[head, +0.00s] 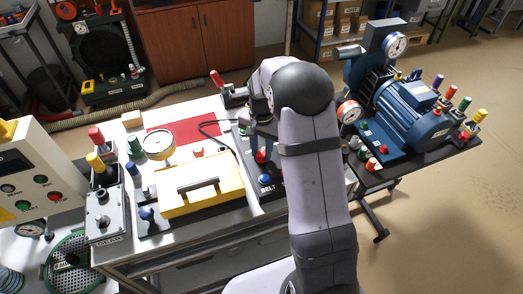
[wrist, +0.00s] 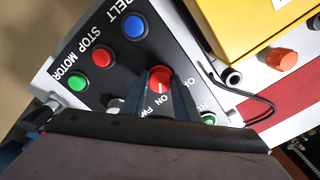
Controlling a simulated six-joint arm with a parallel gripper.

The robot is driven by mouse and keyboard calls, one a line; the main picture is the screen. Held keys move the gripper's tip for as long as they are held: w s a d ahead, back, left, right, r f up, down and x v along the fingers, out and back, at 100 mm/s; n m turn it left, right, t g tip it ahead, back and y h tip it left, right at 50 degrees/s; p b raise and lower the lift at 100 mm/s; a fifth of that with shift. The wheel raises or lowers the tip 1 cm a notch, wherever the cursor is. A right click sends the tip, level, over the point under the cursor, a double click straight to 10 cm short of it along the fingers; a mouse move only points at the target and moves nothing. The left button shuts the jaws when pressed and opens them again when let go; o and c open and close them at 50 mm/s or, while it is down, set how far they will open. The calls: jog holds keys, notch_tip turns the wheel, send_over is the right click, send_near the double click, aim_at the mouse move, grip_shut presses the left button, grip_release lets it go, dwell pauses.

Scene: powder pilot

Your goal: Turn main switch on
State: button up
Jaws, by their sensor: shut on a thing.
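The red main switch knob (wrist: 160,76) sits on a dark control panel (wrist: 62,112), with "ON" lettering beside it and a partly hidden label starting with "O". My gripper (wrist: 160,90) is shut on this knob, one finger on each side, in the wrist view. The fingers and wrist hide part of the panel. The knob's exact angle is hard to read.
Beside the knob are a blue button (wrist: 134,25) marked BELT, a red button (wrist: 102,56) marked STOP and a green button (wrist: 78,82) marked MOTOR. A yellow case (head: 203,203) stands left of the panel. A blue motor unit (head: 408,112) stands on the right.

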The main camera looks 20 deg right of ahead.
aim_at(262, 153)
jog(key=shift+w+r, duration=0.1)
dwell(0.3)
jog(key=o, duration=1)
jog(key=shift+r+b, duration=1.15)
jog(key=shift+r, duration=2.5)
jog(key=s+a+f+n, duration=0.25)
jog(key=s+n, duration=0.25)
jog(key=s, duration=0.7)
jog(key=s+a+f+n, duration=0.2)
jog(key=s+a+n, duration=0.2)
jog(key=s, duration=0.8)
notch_tip(262, 153, down, 12)
jog(key=b, duration=1.2)
jog(key=shift+w+d+f+b, duration=0.1)
jog(key=shift+d+f+b, duration=0.05)
jog(key=shift+f+b, duration=0.15)
